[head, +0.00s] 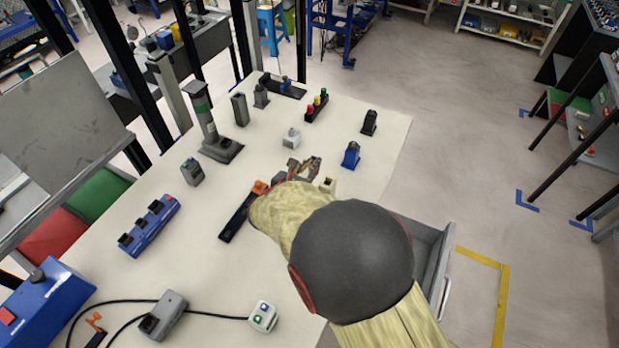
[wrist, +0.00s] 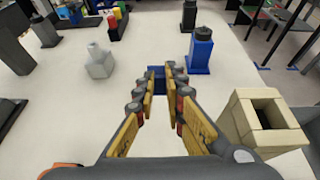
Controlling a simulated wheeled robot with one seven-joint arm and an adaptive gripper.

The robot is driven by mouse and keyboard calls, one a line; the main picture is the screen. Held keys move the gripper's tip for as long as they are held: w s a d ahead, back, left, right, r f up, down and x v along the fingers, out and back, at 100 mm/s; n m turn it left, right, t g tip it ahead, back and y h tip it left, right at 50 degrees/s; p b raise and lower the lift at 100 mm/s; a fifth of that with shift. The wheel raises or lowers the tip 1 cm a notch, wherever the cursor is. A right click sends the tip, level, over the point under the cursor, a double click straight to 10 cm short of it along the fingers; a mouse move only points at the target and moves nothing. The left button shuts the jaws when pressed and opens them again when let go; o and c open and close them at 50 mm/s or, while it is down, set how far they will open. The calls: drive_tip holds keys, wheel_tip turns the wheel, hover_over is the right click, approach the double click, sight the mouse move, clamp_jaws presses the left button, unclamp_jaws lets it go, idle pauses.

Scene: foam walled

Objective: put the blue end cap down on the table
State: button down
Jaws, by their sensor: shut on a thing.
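The blue end cap (wrist: 156,73) shows as a small blue piece between the fingertips of my gripper (wrist: 160,88) in the wrist view. The fingers are shut on it and partly hide it. In the head view my gripper (head: 307,167) is over the right part of the cream table (head: 270,250); I cannot make out the cap there. The wrist view shows pale table surface (wrist: 150,45) beyond the fingertips. I cannot tell how high the cap is above the table.
A blue block with a dark top (head: 351,155) stands right of my gripper. A light grey block (head: 291,138) stands just beyond it. A beige hollow block (wrist: 262,122) is close on the right in the wrist view. A black bar (head: 238,217) lies left of my gripper.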

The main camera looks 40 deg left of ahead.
drive_tip(key=shift+f+b, duration=0.8)
drive_tip(key=shift+f, duration=1.45)
drive_tip(key=shift+f, duration=0.15)
drive_tip(key=c, duration=1.8)
unclamp_jaws()
drive_tip(key=shift+c, duration=0.2)
drive_tip(key=shift+r, duration=0.25)
drive_tip(key=p+v, duration=0.3)
drive_tip(key=v, duration=0.9)
drive_tip(key=shift+f, duration=0.2)
